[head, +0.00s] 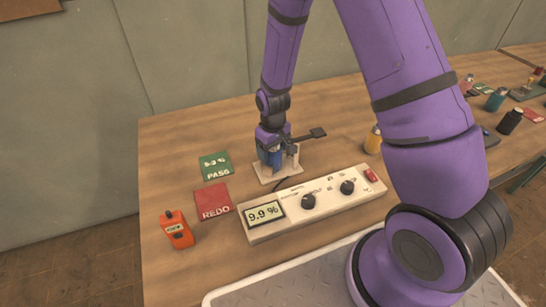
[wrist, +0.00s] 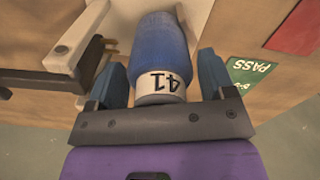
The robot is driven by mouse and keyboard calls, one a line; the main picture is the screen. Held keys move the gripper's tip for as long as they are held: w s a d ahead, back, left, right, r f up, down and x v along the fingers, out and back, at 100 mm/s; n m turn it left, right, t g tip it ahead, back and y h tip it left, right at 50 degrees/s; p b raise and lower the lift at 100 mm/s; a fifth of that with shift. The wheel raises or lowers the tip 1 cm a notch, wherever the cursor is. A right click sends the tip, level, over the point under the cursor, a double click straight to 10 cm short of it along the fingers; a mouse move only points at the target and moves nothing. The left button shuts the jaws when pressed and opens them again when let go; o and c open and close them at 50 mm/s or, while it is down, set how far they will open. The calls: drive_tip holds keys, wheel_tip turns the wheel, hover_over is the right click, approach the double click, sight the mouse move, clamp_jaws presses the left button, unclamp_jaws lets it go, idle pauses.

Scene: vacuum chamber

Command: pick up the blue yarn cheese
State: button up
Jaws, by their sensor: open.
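The blue yarn cheese (wrist: 160,45) stands in the wrist view between my gripper's fingers, with a white band marked 41 at its near end. In the head view the blue yarn cheese (head: 275,160) is partly hidden by my gripper and sits on a small pale stand (head: 264,178). My gripper (wrist: 163,64) is open, with one blue finger on each side of the cheese. Small gaps seem to show beside it, but I cannot tell if either finger touches. In the head view my gripper (head: 270,147) is right over the stand.
A dark lever (head: 306,136) reaches out beside the stand. A meter box (head: 310,204) reading 9.9 % lies in front. A green PASS card (head: 215,166), red REDO card (head: 212,201) and orange device (head: 177,230) lie left. A yellow-orange bottle (head: 373,140) stands right.

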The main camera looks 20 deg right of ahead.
drive_tip(key=shift+c, duration=0.4)
drive_tip(key=c, duration=0.6)
drive_tip(key=shift+c, duration=0.2)
drive_tip(key=shift+r, duration=0.1)
